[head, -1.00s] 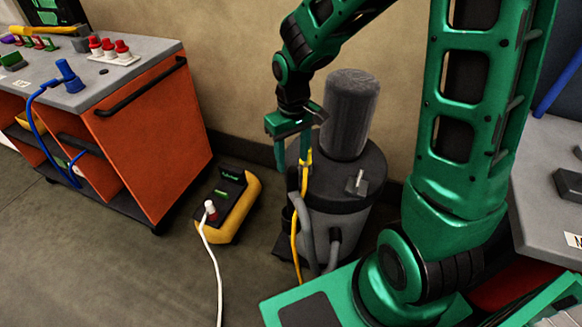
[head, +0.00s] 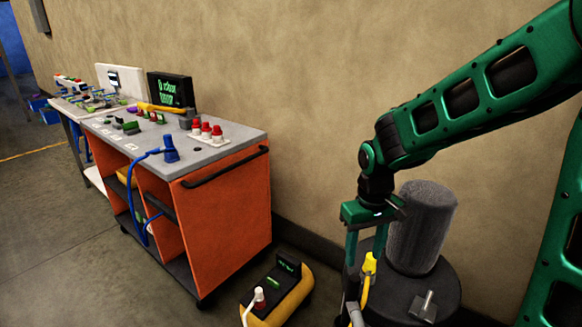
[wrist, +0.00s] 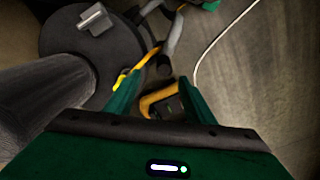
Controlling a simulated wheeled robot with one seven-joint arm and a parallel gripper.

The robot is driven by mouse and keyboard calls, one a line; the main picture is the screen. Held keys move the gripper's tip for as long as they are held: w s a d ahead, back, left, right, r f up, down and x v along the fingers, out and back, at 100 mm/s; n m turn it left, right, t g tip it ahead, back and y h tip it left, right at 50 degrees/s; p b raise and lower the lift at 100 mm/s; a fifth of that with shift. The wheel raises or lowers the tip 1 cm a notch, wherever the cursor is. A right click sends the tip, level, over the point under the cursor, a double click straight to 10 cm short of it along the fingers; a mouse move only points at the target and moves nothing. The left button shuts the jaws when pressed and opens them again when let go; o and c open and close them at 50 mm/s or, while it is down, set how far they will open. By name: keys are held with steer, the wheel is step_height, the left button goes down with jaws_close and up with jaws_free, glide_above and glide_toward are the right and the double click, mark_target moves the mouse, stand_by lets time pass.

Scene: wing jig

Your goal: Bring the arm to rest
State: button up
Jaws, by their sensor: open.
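My green gripper (wrist: 160,100) points down in the wrist view, its two fingers apart with nothing between their tips. In the head view my gripper (head: 357,245) hangs at the lower right, beside the grey cylinder (head: 421,228) on top of the dark round drum (head: 398,295). A yellow cable connector (head: 369,264) shows right beside the fingers; I cannot tell whether they touch. My green arm comes in from the right edge, raised and bent. The fingertips are partly cut off or hidden in the head view.
An orange cart (head: 225,205) with a grey top carries red knobs, a blue plug and a small screen. A yellow and black box (head: 278,293) with a white cable stands on the floor between cart and drum. The wall is close behind. Floor at the left is clear.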

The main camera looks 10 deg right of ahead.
steer(key=s+d+r+m, duration=0.3)
steer(key=s+d, duration=0.5)
steer(key=s, duration=0.3)
steer(key=s+d+r+m, duration=0.4)
steer(key=s+d, duration=0.4)
steer(key=s, duration=0.3)
steer(key=shift+d+m, duration=0.15)
steer(key=shift+m, duration=0.55)
steer(key=shift+r, duration=0.1)
steer(key=shift+w+f, duration=0.25)
steer(key=shift+w, duration=0.4)
